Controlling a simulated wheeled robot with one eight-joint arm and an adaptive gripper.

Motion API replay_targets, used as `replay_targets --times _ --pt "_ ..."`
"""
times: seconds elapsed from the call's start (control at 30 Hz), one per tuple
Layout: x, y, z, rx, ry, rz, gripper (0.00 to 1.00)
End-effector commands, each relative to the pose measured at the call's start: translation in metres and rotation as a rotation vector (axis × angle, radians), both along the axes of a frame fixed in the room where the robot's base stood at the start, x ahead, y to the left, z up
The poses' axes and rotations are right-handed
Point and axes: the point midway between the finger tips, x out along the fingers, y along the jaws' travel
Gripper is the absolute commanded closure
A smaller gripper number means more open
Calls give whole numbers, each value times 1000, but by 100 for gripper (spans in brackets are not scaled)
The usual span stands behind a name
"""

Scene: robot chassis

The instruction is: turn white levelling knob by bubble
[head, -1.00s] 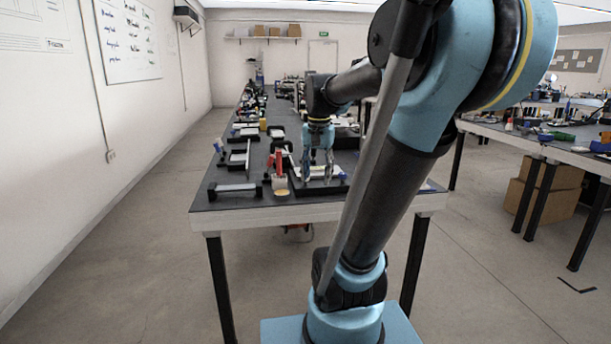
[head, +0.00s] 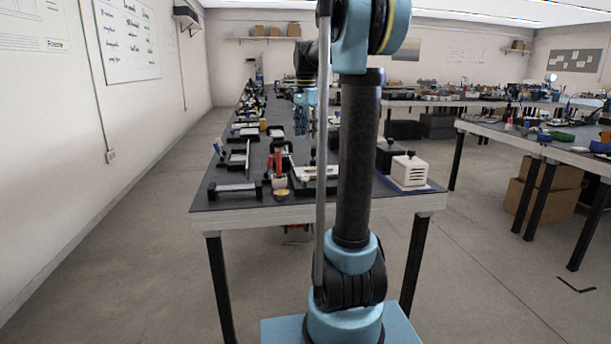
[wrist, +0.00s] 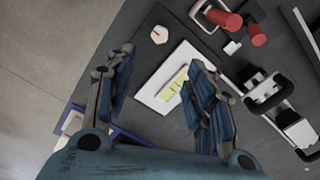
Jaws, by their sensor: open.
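A small white round knob (wrist: 159,34) with a red mark sits on a dark base in the wrist view. Next to it a white plate (wrist: 150,97) carries a yellow-green strip (wrist: 175,84), possibly the bubble vial. In the head view the plate (head: 318,172) lies near the table's front; I cannot make out the knob there. My gripper (head: 305,118) hangs above the table, beyond the plate in the picture. In the wrist view my gripper (wrist: 160,60) is open and empty, its fingers on either side of the plate, apart from the knob.
Red-handled tools (head: 275,162) stand left of the plate, also in the wrist view (wrist: 224,19). A white box (head: 408,170) sits on a blue mat at the right. Black clamp-like parts (wrist: 262,88) lie to the right in the wrist view. Bare floor is at the left.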

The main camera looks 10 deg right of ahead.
Motion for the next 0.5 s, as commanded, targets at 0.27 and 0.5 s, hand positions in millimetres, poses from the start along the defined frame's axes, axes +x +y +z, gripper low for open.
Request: replay_targets --times 0.27,0.5 --pt "-1 0 -43 0 0 2 51" --pt "-1 0 -84 0 0 2 51"
